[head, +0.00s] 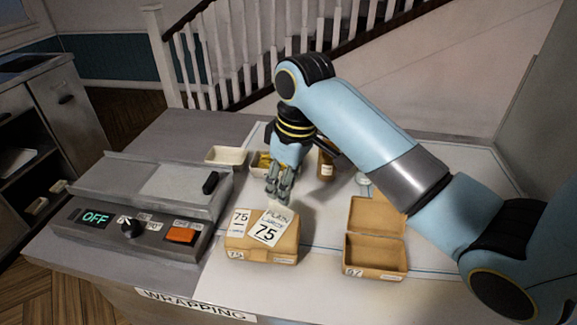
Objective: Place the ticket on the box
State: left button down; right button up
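A closed brown cardboard box (285,243) stands at the front of the counter, with "75" marked on its front. A white ticket (266,228) reading "PLAIN" and "75" is over the box's top, turned at an angle. I cannot tell whether it lies flat on the lid. A smaller white "75" label (240,221) is beside it on the left. My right gripper (278,199) points down just behind the ticket, its fingers close together. A pale bit shows between the fingertips and the ticket; whether they grip it is unclear. My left gripper is out of view.
An open, empty brown box (375,252) stands to the right. A wrapping machine (150,205) showing "OFF" is on the left. The counter between the two boxes is clear.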

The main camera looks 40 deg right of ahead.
notch_tip(320, 180, up, 7)
jog(key=s, duration=0.1)
jog(key=shift+d+f, duration=0.15)
dwell(0.5)
